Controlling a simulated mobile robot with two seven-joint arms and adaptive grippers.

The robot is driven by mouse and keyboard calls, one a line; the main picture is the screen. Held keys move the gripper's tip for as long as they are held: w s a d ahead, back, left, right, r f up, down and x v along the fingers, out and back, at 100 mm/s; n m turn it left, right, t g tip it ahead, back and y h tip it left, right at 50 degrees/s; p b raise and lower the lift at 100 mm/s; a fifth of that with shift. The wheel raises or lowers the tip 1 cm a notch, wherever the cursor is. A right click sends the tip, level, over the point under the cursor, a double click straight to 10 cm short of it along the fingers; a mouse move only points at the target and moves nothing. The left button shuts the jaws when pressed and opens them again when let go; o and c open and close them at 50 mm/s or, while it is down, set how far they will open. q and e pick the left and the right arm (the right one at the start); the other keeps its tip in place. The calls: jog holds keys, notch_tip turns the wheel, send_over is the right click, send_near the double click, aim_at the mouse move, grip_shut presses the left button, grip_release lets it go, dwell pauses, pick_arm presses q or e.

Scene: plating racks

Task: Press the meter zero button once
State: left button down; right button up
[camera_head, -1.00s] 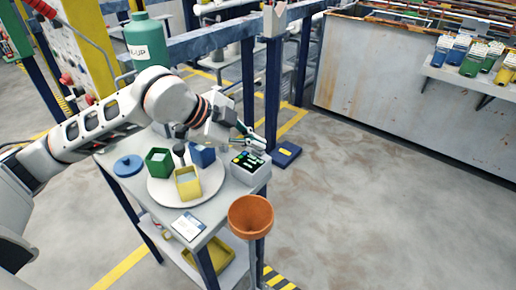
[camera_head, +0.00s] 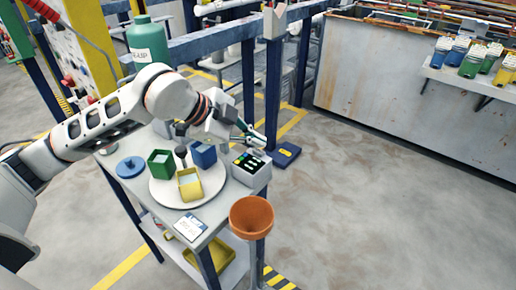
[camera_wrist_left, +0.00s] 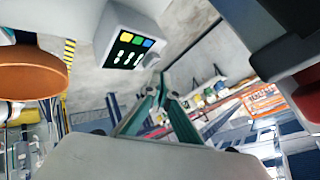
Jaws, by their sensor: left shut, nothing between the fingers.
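The meter is a pale grey box (camera_head: 251,170) at the right corner of the small table, with a black face and coloured buttons. In the left wrist view the meter (camera_wrist_left: 110,20) is at the top, with yellow, green and blue buttons (camera_wrist_left: 138,40) in a row above white marks. I cannot read which button is zero. My left gripper (camera_head: 262,142) is shut and empty, just above and behind the meter's far edge. In the left wrist view its fingertips (camera_wrist_left: 163,80) meet below and right of the button face, apart from the buttons. My right gripper is not in view.
A round white tray (camera_head: 205,197) holds green (camera_head: 160,163), blue (camera_head: 203,154) and yellow (camera_head: 189,184) containers. A terracotta pot (camera_head: 251,217) is at the table's front right corner. A blue post (camera_head: 273,95) stands behind the gripper. Open floor lies to the right.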

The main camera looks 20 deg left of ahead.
aim_at(256, 156)
pick_arm(q)
jog(key=shift+r, duration=0.2)
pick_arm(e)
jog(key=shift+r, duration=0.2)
pick_arm(q)
jog(key=shift+r+p, duration=1.6)
jog(key=shift+r, duration=0.85)
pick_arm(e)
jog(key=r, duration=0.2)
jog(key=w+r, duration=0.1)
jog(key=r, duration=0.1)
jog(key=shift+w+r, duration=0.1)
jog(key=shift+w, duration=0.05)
pick_arm(q)
jog(key=shift+f, duration=0.1)
